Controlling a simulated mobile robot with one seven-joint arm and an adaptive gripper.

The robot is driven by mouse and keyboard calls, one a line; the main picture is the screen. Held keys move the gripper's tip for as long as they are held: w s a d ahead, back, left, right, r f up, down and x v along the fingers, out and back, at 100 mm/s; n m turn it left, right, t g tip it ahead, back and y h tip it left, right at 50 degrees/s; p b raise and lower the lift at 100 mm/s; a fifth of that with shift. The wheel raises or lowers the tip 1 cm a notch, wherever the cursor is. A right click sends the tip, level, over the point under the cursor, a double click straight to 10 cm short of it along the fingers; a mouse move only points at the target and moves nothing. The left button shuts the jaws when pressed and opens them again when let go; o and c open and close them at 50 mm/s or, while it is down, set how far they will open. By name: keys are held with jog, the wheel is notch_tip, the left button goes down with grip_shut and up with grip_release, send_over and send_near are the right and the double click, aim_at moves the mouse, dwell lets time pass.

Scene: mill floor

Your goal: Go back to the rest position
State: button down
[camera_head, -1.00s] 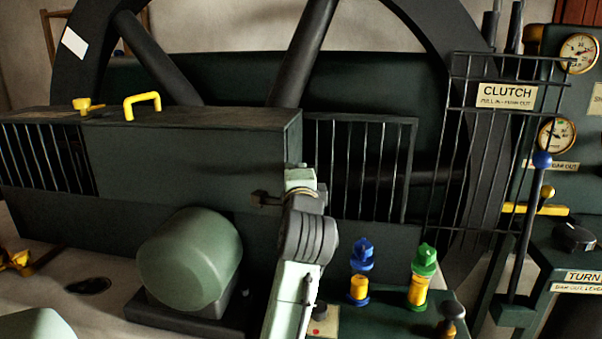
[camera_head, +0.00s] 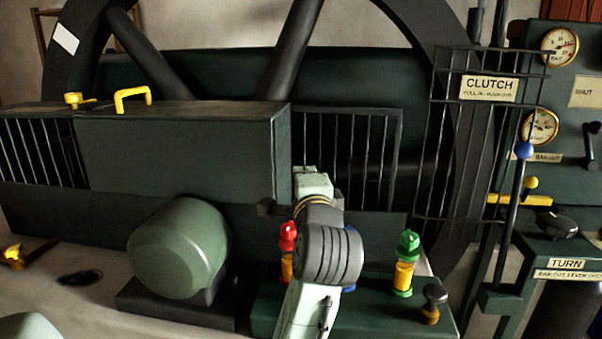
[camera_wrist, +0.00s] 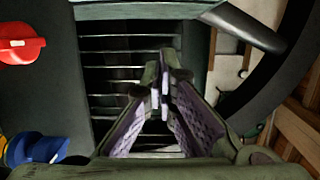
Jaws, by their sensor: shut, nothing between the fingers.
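My gripper (camera_wrist: 160,85) shows in the wrist view with its two fingertips together and nothing between them. Its finger pads are pale purple. It points toward dark bars and touches nothing that I can make out. In the head view my arm stands in front of the dark green bench (camera_head: 390,312), and the fingers cannot be made out there.
On the bench are a red-topped valve (camera_head: 288,238), a green-topped valve (camera_head: 407,250) and a black knob (camera_head: 433,293). My arm mostly hides a blue one, seen in the wrist view (camera_wrist: 38,148). A barred guard (camera_head: 375,150), flywheel and clutch lever (camera_head: 515,200) stand behind.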

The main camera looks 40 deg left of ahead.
jog(key=shift+v, duration=1.25)
